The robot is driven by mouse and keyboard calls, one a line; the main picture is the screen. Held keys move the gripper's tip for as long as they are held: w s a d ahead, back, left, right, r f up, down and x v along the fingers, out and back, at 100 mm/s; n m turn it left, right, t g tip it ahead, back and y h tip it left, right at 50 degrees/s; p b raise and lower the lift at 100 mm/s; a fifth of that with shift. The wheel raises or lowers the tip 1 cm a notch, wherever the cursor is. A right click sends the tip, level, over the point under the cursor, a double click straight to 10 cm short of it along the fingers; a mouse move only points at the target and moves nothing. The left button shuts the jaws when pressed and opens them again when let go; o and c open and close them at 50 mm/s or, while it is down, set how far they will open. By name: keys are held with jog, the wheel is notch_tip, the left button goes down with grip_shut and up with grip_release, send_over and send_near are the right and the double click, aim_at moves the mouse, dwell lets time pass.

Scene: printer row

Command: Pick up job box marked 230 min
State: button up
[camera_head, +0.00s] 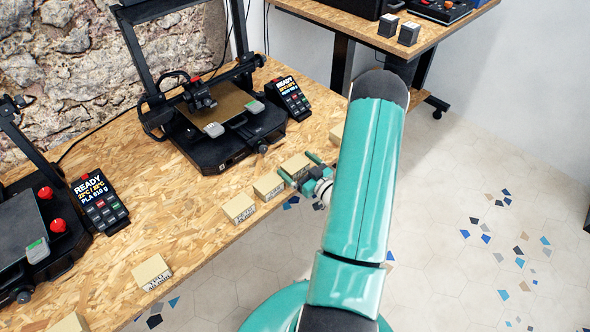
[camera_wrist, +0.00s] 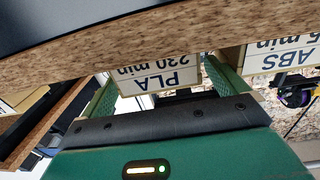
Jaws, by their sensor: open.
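The job box marked PLA 230 min (camera_wrist: 158,82) shows upside down in the wrist view, its label facing me between my gripper's two green fingers (camera_wrist: 160,74). In the head view this appears to be the small cardboard box (camera_head: 295,165) at the table edge, though its label is too small to read there. My gripper (camera_head: 302,170) is open in front of it, one finger on each side. Contact between fingers and box cannot be told.
A box marked ABS (camera_wrist: 283,58) is close beside the right finger in the wrist view. More boxes line the wooden table (camera_head: 180,215) edge, including one neighbour (camera_head: 268,186). A printer (camera_head: 215,120) stands behind, with a READY control panel (camera_head: 289,98).

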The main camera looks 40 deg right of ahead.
jog(key=shift+w, duration=0.75)
jog(key=c, duration=1.1)
jog(key=shift+r, duration=0.2)
jog(key=shift+c, duration=0.2)
